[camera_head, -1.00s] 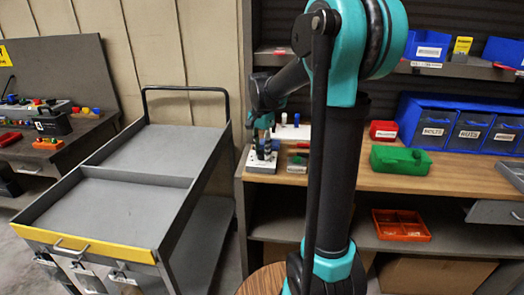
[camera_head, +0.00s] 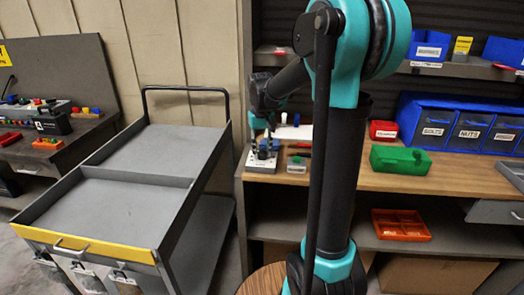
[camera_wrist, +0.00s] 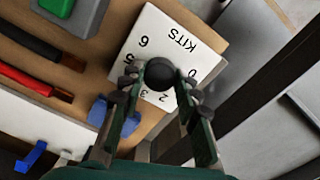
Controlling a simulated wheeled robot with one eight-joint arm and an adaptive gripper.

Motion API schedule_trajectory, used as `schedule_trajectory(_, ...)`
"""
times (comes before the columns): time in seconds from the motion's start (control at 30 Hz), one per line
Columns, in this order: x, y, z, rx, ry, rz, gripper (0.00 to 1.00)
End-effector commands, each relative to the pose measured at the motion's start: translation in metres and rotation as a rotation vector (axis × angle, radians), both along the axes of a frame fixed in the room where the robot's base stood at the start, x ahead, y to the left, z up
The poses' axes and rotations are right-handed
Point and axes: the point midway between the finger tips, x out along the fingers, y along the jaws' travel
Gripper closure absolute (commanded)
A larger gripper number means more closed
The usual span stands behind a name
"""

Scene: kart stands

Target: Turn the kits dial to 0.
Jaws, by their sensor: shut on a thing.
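The kits dial is a round black knob (camera_wrist: 159,74) on a white plate (camera_wrist: 150,30) printed "KITS" with numbers around the knob, 0 and 6 among them. In the wrist view my gripper (camera_wrist: 159,80) is shut on the knob, one finger on each side. The right finger lies close to the 0 and the left finger covers part of the number ring. I cannot make out a pointer mark on the knob. In the head view the plate (camera_head: 262,167) sits at the left end of the wooden bench, with my gripper (camera_head: 265,146) down over it.
Black and red rods (camera_wrist: 35,80) and a green block in a grey holder (camera_wrist: 70,14) lie beside the plate. A green box (camera_head: 399,160) and blue bins (camera_head: 468,130) stand further right on the bench (camera_head: 350,180). A grey cart (camera_head: 125,215) stands left.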

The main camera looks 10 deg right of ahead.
Motion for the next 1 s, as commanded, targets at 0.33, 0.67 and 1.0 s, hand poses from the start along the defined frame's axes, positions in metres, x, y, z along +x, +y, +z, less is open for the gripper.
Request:
schedule_trajectory(0.33,0.0004,-0.0003,0.0003,0.000,-0.002,0.317,0.97)
schedule_trajectory(0.67,0.0002,-0.0005,0.0003,0.000,-0.002,0.537,0.97)
schedule_trajectory(1.0,0.0001,-0.0005,0.0003,0.000,-0.001,0.631,0.97)
